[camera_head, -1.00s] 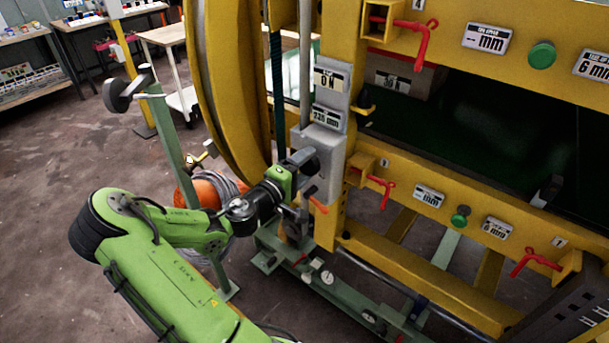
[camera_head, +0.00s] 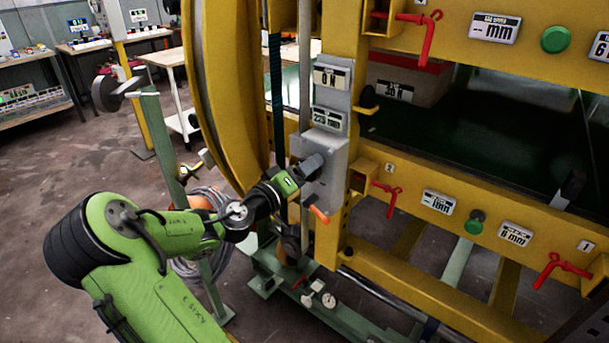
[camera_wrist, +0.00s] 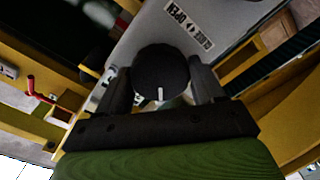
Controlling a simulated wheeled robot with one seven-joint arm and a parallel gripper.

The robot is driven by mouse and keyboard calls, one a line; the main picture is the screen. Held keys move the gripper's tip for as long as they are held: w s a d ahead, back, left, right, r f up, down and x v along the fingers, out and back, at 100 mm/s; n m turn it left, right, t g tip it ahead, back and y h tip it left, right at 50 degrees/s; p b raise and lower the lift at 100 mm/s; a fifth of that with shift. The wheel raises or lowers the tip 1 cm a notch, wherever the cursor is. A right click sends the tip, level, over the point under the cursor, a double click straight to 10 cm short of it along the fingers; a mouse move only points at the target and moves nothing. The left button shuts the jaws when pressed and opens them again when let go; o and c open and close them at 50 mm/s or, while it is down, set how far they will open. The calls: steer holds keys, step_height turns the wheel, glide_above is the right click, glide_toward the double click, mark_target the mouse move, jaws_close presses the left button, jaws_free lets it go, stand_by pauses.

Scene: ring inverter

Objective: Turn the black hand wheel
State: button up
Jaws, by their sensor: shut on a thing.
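The black hand wheel (camera_wrist: 161,74) is a round black knob with a short white mark on its rim, in the middle of the wrist view. It sits on the grey control box (camera_head: 322,185) on the yellow machine post. My gripper (camera_wrist: 161,85) has one finger on each side of the wheel and is shut on it. In the head view my gripper (camera_head: 301,172) reaches the box from the left, and the wheel is largely hidden by it. An "OPEN / CLOSE" label (camera_wrist: 188,26) shows on the grey panel beside the wheel.
An orange-tipped lever (camera_head: 319,214) sticks out just below the box. Red clamp handles (camera_head: 388,196) and a yellow frame (camera_head: 470,212) lie to the right. Open floor lies at far left.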

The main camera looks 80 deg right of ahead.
steer(key=shift+f, duration=0.1)
stand_by(0.3)
steer(key=o, duration=1)
steer(key=p+v, duration=0.2)
steer(key=v, duration=1.3)
steer(key=shift+w+a, duration=0.25)
steer(key=shift+a, duration=0.1)
